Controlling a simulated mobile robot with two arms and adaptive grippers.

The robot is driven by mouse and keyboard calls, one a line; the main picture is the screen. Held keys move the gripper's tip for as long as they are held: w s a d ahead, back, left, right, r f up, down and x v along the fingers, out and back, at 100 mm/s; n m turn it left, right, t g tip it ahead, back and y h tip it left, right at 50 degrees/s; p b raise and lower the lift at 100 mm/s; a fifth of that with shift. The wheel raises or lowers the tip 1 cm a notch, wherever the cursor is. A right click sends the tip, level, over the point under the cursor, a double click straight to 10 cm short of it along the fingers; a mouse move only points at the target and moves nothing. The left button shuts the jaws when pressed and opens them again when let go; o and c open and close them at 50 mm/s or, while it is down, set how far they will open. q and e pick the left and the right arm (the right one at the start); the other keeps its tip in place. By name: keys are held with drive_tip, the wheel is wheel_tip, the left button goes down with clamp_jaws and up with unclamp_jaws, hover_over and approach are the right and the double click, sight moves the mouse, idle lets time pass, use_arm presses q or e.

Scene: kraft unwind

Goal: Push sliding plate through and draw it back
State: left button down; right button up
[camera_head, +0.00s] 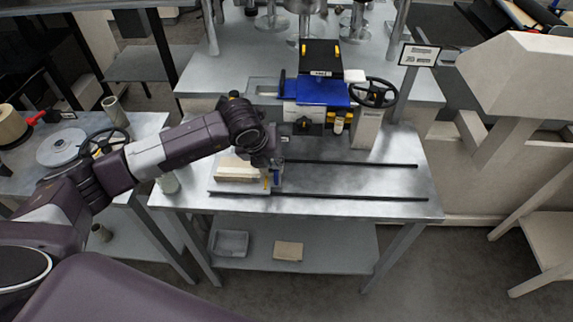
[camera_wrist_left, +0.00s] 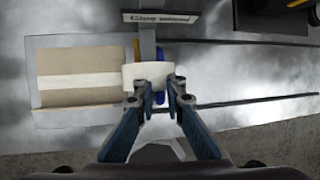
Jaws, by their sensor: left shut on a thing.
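The sliding plate (camera_head: 213,186) lies at the left end of two dark rails on the grey table, with a tan block (camera_head: 238,170) on top. In the left wrist view, the tan block (camera_wrist_left: 80,65) has a pale band across it. My left gripper (camera_head: 272,172) is at the plate's right side. In the left wrist view its fingers (camera_wrist_left: 161,90) are closed at a pale handle (camera_wrist_left: 146,74), with blue and yellow parts beside it. The fingers partly hide the grip. My right gripper is not in view.
The rails (camera_head: 350,164) run right across clear table. Behind them stands a machine with a blue block (camera_head: 322,92), a black handwheel (camera_head: 374,92) and a sign (camera_head: 420,55). A lower shelf holds a grey tray (camera_head: 230,243) and a tan block (camera_head: 288,251).

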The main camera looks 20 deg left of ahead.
use_arm(q)
drive_tip(key=shift+a, duration=0.3)
drive_tip(key=shift+d, duration=0.1)
drive_tip(key=c, duration=2.4)
unclamp_jaws()
drive_tip(key=o, duration=0.4)
drive_tip(key=shift+s+a, duration=0.1)
drive_tip(key=shift+a, duration=0.1)
drive_tip(key=shift+d+r, duration=0.15)
drive_tip(key=shift+r, duration=0.1)
drive_tip(key=v, duration=1.1)
drive_tip(key=shift+s+r, duration=0.2)
drive_tip(key=shift+r, duration=0.1)
